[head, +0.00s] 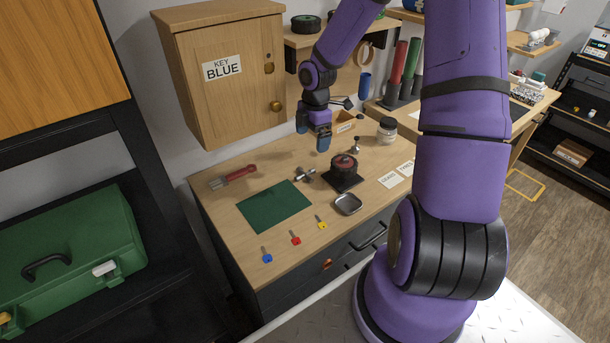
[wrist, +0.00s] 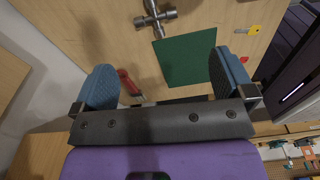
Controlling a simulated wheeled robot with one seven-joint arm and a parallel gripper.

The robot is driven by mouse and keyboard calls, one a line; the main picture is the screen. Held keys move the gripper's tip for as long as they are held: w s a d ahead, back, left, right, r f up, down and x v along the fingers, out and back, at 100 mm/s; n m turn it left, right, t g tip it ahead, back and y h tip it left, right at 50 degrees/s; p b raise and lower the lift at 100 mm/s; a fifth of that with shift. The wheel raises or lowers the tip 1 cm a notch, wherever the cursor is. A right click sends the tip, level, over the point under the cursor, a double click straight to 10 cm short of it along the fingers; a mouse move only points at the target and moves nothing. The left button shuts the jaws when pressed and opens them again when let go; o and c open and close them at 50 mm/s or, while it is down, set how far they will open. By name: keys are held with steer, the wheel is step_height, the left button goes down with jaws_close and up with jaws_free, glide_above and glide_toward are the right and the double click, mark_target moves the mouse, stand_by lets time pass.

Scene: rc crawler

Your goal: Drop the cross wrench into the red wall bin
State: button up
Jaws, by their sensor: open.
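The cross wrench (head: 304,174) is a small grey metal cross lying on the wooden workbench, just right of the green mat. It also shows near the top edge of the wrist view (wrist: 155,17). My gripper (head: 323,141) hangs above the bench behind the wrench, apart from it. In the wrist view its two blue fingers are spread wide with nothing between them (wrist: 162,62). I cannot make out a red wall bin in either view.
The green mat (head: 273,206), red-handled tool (head: 233,177), colored keys (head: 296,238), metal tray (head: 348,204) and dark red round part on a black base (head: 343,168) lie around the wrench. A wooden key cabinet (head: 225,80) juts from the wall at the left.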

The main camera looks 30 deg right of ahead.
step_height(320, 180, down, 3)
glide_above(305, 173)
steer(key=d, duration=0.1)
steer(key=shift+n+y, duration=0.3)
steer(key=shift+n, duration=0.1)
steer(key=f, duration=0.5)
steer(key=shift+s+d, duration=0.2)
steer(key=f, duration=0.2)
steer(key=a+f, duration=0.1)
steer(key=shift+w+a+f, duration=0.15)
steer(key=shift+w+f, duration=0.05)
steer(key=shift+f, duration=0.8)
steer(key=c, duration=1)
steer(key=shift+r, duration=0.25)
